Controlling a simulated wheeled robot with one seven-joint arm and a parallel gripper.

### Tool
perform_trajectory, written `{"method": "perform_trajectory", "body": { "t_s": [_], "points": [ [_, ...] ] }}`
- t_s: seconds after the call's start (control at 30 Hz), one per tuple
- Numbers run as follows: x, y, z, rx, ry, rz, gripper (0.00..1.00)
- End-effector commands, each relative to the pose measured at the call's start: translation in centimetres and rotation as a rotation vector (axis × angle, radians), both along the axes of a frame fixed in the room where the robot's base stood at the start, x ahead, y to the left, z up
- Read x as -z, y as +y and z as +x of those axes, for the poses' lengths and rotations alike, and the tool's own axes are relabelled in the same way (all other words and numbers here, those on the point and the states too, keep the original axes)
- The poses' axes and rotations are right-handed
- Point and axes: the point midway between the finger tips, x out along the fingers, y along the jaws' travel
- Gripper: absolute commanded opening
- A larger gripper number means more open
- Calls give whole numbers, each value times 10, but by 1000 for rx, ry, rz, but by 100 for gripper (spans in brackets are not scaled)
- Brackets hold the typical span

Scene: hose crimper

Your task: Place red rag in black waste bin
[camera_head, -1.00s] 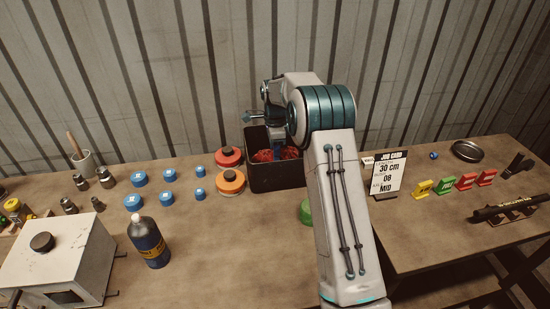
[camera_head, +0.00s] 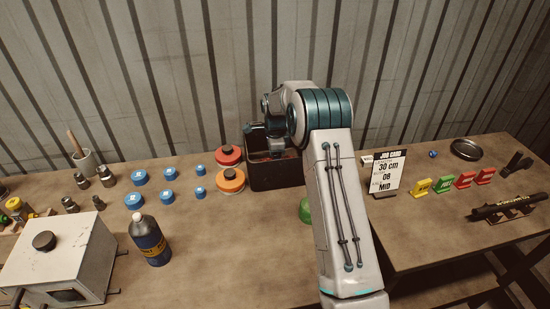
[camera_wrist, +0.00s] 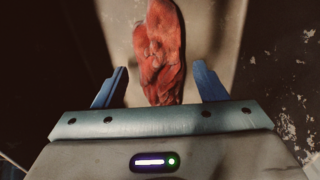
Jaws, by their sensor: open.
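The black waste bin (camera_head: 270,180) stands at the back middle of the bench, against the corrugated wall. My gripper (camera_wrist: 160,85) is open over the bin, with its two blue fingers apart. In the wrist view, the red rag (camera_wrist: 163,50) lies crumpled beyond and between the fingers, on a pale surface with dark walls to the sides. The rag appears to lie inside the bin, clear of both fingers.
Orange and red discs (camera_head: 230,180) sit just left of the bin. A job card (camera_head: 387,173) and several coloured tags stand to the right. A dark bottle (camera_head: 149,240) and a white machine (camera_head: 62,262) are at front left. The front middle of the bench is clear.

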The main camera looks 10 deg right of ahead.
Motion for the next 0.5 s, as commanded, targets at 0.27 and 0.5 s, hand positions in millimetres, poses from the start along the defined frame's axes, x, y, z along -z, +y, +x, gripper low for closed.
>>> {"method": "perform_trajectory", "body": {
  "t_s": [0.27, 0.5],
  "points": [
    [-28, 0, 1, 0, -6, -1, 65],
    [-80, 0, 1, -1, -5, -1, 65]
  ]
}}
